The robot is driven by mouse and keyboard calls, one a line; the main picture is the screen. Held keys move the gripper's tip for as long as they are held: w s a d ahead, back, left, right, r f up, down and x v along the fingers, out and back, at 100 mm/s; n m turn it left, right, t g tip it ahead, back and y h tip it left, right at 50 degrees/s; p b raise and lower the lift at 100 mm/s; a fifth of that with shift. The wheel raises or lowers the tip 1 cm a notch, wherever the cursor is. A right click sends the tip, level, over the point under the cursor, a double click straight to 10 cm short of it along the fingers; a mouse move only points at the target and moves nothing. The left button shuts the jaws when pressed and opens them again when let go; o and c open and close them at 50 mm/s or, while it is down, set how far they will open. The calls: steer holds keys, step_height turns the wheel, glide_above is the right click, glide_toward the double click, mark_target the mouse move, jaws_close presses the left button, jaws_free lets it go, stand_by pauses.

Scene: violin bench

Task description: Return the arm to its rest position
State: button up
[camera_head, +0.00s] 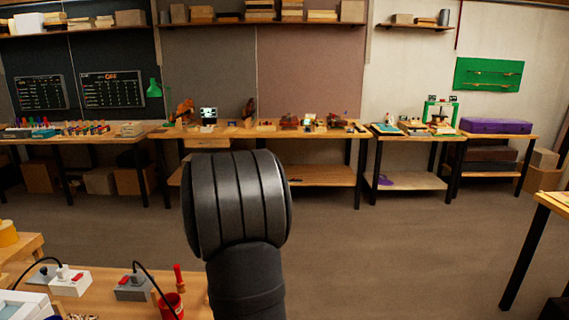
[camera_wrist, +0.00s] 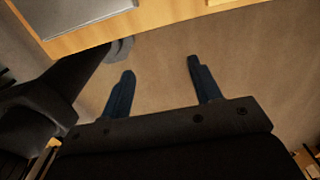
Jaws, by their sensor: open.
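My gripper (camera_wrist: 160,78) shows in the wrist view with its two dark blue fingers spread apart. It is open and nothing is between the fingers. Bare brown floor (camera_wrist: 160,60) shows beyond the fingertips. A dark link of my arm is at the left of that view. In the head view a thick black link of my arm stands up in the middle, and the gripper itself does not show there.
A wooden bench edge (camera_wrist: 90,38) crosses the wrist view's upper left. In the head view, a near bench (camera_head: 110,300) at lower left carries switch boxes and a red cup (camera_head: 172,306). Another table (camera_head: 553,200) is at right. The middle floor (camera_head: 400,245) is clear.

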steer(key=s+a+f, duration=0.1)
steer(key=s+a, duration=0.2)
steer(key=s, duration=0.9)
steer(key=a+f, duration=0.2)
steer(key=a, duration=0.1)
steer(key=a+f, duration=0.2)
steer(key=a, duration=0.2)
steer(key=a+f, duration=0.3)
steer(key=a, duration=0.1)
steer(key=shift+s, duration=0.3)
steer(key=shift+d+r, duration=0.1)
steer(key=shift+d, duration=0.05)
